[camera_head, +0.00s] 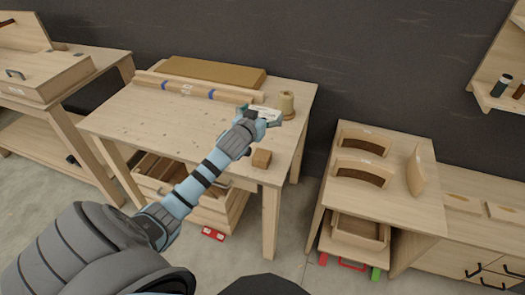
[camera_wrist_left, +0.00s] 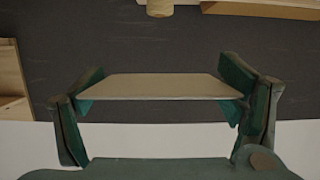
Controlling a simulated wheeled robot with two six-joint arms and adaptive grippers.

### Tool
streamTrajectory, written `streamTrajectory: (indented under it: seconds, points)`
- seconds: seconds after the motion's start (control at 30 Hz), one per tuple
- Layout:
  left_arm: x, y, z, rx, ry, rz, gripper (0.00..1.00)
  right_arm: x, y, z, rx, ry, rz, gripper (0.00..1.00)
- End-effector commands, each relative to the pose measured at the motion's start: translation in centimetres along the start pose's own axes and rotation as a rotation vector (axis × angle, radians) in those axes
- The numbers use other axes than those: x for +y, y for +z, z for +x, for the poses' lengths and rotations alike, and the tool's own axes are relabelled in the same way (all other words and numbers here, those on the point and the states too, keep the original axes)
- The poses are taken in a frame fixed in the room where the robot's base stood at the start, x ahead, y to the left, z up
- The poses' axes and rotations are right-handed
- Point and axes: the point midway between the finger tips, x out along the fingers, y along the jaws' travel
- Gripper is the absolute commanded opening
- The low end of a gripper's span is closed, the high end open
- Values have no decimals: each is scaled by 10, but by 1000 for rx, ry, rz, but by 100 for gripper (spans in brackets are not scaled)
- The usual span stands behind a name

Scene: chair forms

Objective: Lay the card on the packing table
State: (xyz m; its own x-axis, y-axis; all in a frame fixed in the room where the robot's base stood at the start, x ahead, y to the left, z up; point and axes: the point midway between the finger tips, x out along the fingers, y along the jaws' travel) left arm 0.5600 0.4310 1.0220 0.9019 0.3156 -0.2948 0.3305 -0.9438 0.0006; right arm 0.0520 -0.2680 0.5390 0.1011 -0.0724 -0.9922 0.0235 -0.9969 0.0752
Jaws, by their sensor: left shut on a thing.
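The card (camera_head: 265,112), a thin pale sheet, is in my left gripper (camera_head: 258,116) over the right part of the middle wooden table (camera_head: 130,118), which I take to be the packing table. In the left wrist view the card (camera_wrist_left: 163,87) spans between the two green fingers of my left gripper (camera_wrist_left: 162,95), which is shut on its side edges. I cannot tell the exact gap between card and tabletop. My right gripper is not in view.
On the table are a brown cardboard stack (camera_head: 215,72), a long roll with blue bands (camera_head: 185,88), a twine spool (camera_head: 286,104) close beside the card, and a small wooden block (camera_head: 261,158). The table's left front is clear. A lower table (camera_head: 345,200) with curved pieces stands right.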

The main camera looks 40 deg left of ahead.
Motion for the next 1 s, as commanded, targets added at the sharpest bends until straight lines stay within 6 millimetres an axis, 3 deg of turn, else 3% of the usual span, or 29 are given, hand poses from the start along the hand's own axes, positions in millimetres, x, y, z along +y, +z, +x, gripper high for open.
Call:
streamTrajectory:
  seconds: [0.1, 0.3, 0.47, 0.63, 1.0]
  points:
    - [0, 50, 14, -8, -1, 0, 74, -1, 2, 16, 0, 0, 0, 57]
    - [0, 115, 35, -4, 1, 0, 74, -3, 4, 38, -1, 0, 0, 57]
    - [0, 134, 41, -1, 1, 2, 74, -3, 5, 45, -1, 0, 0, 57]
    - [0, 164, 51, -2, 1, 1, 74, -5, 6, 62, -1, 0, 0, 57]
    - [0, 168, 52, -1, 2, 2, 74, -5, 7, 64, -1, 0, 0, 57]
